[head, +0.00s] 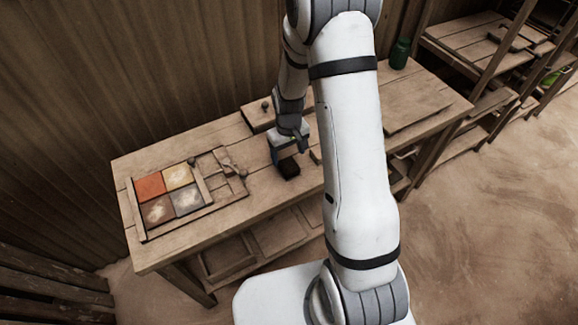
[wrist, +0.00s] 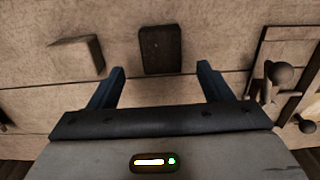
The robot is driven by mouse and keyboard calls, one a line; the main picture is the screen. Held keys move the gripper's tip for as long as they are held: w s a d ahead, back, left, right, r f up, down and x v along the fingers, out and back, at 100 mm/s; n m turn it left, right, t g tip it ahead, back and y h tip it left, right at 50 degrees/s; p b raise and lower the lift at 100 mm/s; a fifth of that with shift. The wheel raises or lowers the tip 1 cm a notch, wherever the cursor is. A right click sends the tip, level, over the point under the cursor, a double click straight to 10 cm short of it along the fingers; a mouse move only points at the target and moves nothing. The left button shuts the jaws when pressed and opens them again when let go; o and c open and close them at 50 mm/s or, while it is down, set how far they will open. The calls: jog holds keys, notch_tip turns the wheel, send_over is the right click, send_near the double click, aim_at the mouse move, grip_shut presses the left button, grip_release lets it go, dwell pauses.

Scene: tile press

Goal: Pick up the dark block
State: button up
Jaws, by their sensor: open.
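The dark block (wrist: 160,50) lies on the wooden table, just beyond and between my open fingers in the wrist view. In the head view the dark block (head: 289,169) sits on the tabletop under my gripper (head: 290,158). In the wrist view my gripper (wrist: 160,82) is open and empty, with its blue fingers apart on either side of the block's line. The fingers do not touch the block.
A lighter wooden block (wrist: 76,56) lies left of the dark block. A frame with coloured tiles (head: 170,196) and a press with a knobbed lever (wrist: 280,74) stand on the table (head: 190,144). A lidded box (head: 258,116) and a green jar (head: 400,53) stand farther back.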

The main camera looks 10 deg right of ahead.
aim_at(289, 165)
jog(key=shift+s+f+p, duration=0.15)
jog(key=shift+f+p, duration=0.3)
jog(key=shift+f, duration=1.05)
jog(key=shift+s+f+p, duration=0.15)
jog(key=shift+f+p, duration=0.3)
jog(key=shift+f, duration=1.05)
jog(key=c, duration=1.2)
jog(key=shift+o, duration=0.2)
jog(key=shift+r, duration=0.15)
notch_tip(289, 165, up, 10)
jog(key=shift+f+b, duration=0.1)
jog(key=shift+b, duration=0.9)
